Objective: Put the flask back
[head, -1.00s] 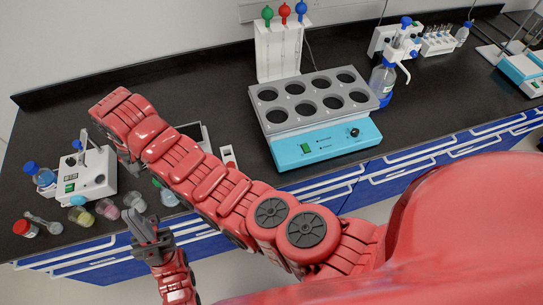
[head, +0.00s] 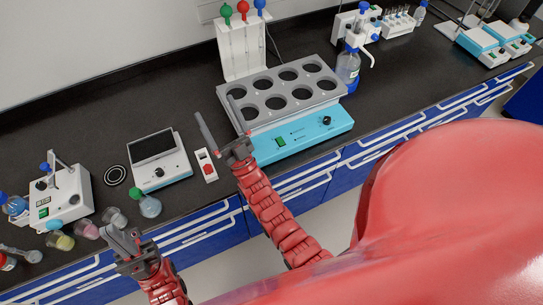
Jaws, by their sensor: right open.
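A small rounded clear flask with a green cap (head: 150,206) stands near the bench's front edge, left of centre. Several smaller clear vessels stand left of it, among them a yellowish one (head: 61,241) and a pinkish one (head: 88,230). I cannot tell which vessel is the task's flask. My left gripper (head: 122,238) is in front of and above these vessels, with nothing visibly held; its jaw gap is unclear. My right gripper (head: 216,112) is open and empty, with its long fingers at the left front corner of the blue heating bath (head: 300,137).
The bath's grey top (head: 262,118) has several round, empty-looking holes. A flat-topped white instrument (head: 158,175) stands behind the green-capped flask. A white stand with coloured knobs (head: 241,55) is behind the bath. A blue-capped dispenser bottle (head: 347,68) stands right of it.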

